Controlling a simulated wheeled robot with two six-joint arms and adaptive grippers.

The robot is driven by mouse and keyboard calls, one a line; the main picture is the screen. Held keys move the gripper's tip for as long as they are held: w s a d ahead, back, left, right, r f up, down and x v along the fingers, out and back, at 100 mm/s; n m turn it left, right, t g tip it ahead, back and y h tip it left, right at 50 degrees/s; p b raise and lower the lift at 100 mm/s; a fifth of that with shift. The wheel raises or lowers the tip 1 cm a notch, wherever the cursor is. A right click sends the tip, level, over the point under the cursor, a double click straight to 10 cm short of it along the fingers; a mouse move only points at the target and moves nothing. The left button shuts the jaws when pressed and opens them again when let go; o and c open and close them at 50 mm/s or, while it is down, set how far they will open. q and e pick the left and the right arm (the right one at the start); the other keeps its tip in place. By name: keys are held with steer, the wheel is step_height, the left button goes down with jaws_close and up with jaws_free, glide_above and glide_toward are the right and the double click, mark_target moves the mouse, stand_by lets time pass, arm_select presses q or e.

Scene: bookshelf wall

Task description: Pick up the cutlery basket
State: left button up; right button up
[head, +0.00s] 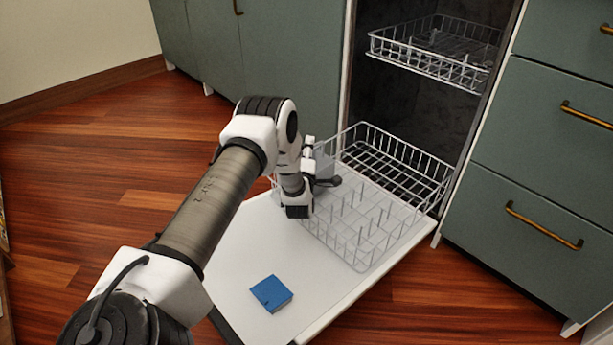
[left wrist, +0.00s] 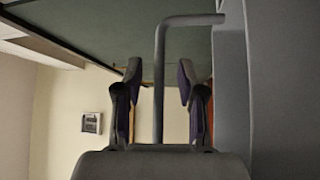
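The cutlery basket (head: 324,158) is a grey box, partly hidden behind my left arm, at the left side of the lower dishwasher rack (head: 405,150). In the left wrist view, a grey bent handle (left wrist: 160,85) stands between my left fingers, with a large grey surface (left wrist: 283,90) at the right. My left gripper (head: 328,181) is at the basket, and its fingertips show in the left wrist view (left wrist: 160,78). The fingers are apart, with a visible gap on both sides of the handle. My right gripper is not in view.
The dishwasher door (head: 235,270) lies open, with a small blue box (head: 271,293) on its bare part. Wire tines stand up in the lower rack. An upper wire rack (head: 435,55) is above. Green cabinets (head: 540,150) flank the opening. The wooden floor at left is clear.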

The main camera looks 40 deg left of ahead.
arm_select(q)
jaws_close()
steer(key=shift+r, duration=0.1)
